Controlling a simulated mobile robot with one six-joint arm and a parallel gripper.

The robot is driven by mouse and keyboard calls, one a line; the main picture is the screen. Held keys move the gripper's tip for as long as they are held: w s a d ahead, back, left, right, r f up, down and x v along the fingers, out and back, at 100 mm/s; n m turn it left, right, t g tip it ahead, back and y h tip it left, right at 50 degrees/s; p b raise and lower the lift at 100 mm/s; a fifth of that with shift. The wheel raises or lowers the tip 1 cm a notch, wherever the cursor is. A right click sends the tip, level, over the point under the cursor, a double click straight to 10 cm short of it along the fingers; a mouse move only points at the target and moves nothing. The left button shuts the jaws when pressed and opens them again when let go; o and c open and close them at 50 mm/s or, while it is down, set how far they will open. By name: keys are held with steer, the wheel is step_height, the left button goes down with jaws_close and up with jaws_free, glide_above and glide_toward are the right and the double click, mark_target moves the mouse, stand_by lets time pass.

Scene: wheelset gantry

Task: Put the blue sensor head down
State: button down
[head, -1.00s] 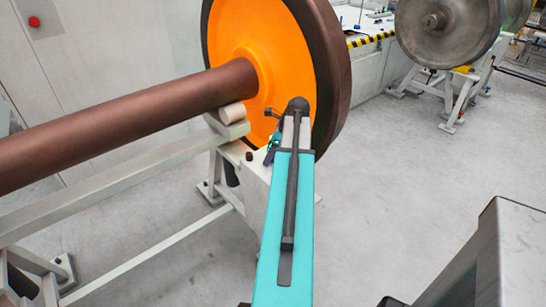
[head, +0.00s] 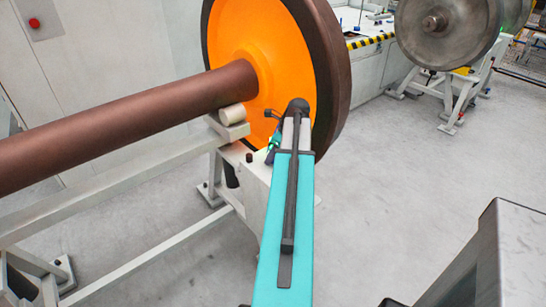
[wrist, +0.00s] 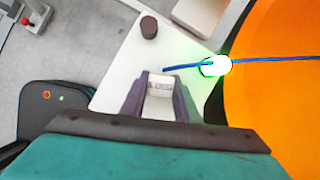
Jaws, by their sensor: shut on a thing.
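My gripper (wrist: 160,80) shows in the wrist view with its two dark purple fingers shut on a pale block with dark lettering. I take this block to be part of the blue sensor head (wrist: 160,90); its blue parts are not clear between the fingers. A blue cable (wrist: 270,59) starts near the fingertips and runs right, passing a bright green-white light (wrist: 216,66). The fingers are over a white surface (wrist: 120,62), but I cannot tell whether the block touches it. In the head view my arm hides the fingers; a green-lit part (head: 273,144) shows beside it.
The orange wheel (head: 238,38) with its brown axle (head: 120,128) stands close beside my gripper on a pale stand (head: 100,197). A dark round peg (wrist: 149,27) stands on the white surface.

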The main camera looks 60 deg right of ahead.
steer(key=shift+r+b, duration=0.35)
steer(key=shift+r, duration=1.35)
steer(key=s+a+r+b, duration=0.1)
steer(key=s+a, duration=0.9)
steer(key=s, duration=0.2)
steer(key=shift+s+r+b, duration=0.25)
steer(key=shift+b, duration=0.1)
steer(key=w+a+f+n+g+y, duration=0.2)
steer(key=w+a+f+n, duration=0.3)
steer(key=w+a, duration=0.55)
steer(key=w+a+f+n+g+y, duration=0.1)
steer(key=w+a+f+n+y, duration=0.1)
steer(key=w+a+n, duration=0.9)
steer(key=w+a+f+n+g, duration=0.1)
steer(key=w+a+f+n, duration=0.1)
steer(key=a, duration=0.7)
steer(key=w+a+f+n+g, duration=0.2)
steer(key=w+a+f+n, duration=0.1)
steer(key=w+a, duration=0.4)
steer(key=w+a+f+n+g+h, duration=0.1)
steer(key=w+a+n, duration=0.3)
steer(key=a, duration=0.6)
steer(key=shift+w+a+f, duration=0.15)
steer(key=shift+a+f, duration=0.2)
steer(key=shift+f, duration=0.45)
